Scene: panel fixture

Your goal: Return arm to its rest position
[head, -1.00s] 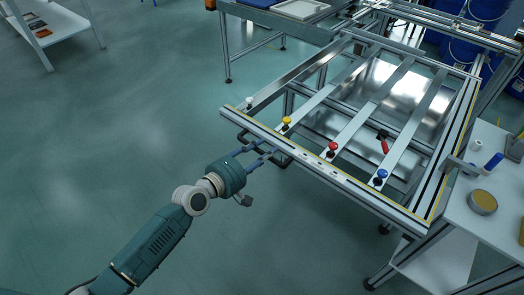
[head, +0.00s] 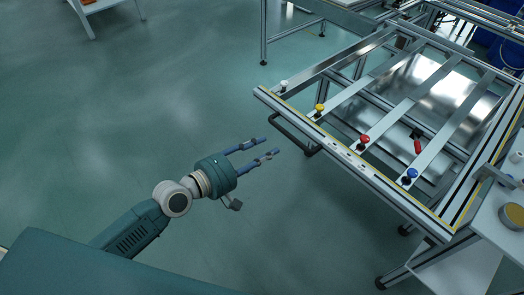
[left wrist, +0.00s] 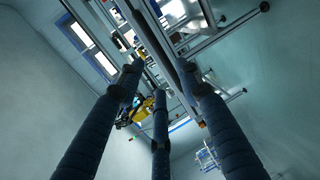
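My left gripper (head: 268,147) reaches in from the left over the bare floor. Its fingers are apart and hold nothing. A clear gap separates its fingertips from the dark handle (head: 290,138) on the front edge of the metal panel fixture (head: 352,158). In the left wrist view the three dark fingers (left wrist: 160,85) are spread, with the metal framework beyond them. My right gripper is not in view.
The fixture carries a white knob (head: 284,84), a yellow knob (head: 319,108), a red knob (head: 364,141) and a blue knob (head: 411,174). A white side table (head: 490,217) stands at the right. The floor (head: 120,100) to the left is clear.

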